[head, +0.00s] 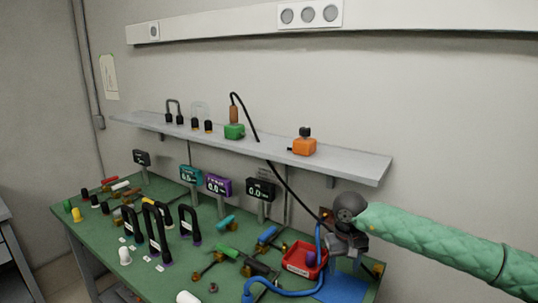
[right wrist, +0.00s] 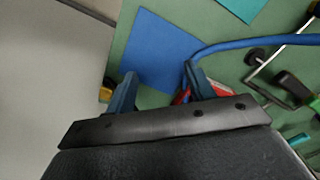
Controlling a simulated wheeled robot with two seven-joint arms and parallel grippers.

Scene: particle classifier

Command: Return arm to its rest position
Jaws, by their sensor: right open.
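My right arm (head: 430,235), in a green quilted sleeve, reaches in from the right over the right end of the green table. My right gripper (head: 338,243) hangs near the red tray (head: 293,268) and the blue square (head: 345,290). In the right wrist view its two blue-grey fingers (right wrist: 160,88) stand apart with nothing between them. The blue square (right wrist: 160,45) lies beyond the fingertips, and a bit of red shows behind the right finger. My left gripper is not in view.
A blue hose (head: 285,292) curves beside the red tray and a black cable hangs down from the shelf (head: 350,167). The green table (head: 185,270) carries several small meters, black loop-shaped parts and coloured connectors. The wall stands close behind.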

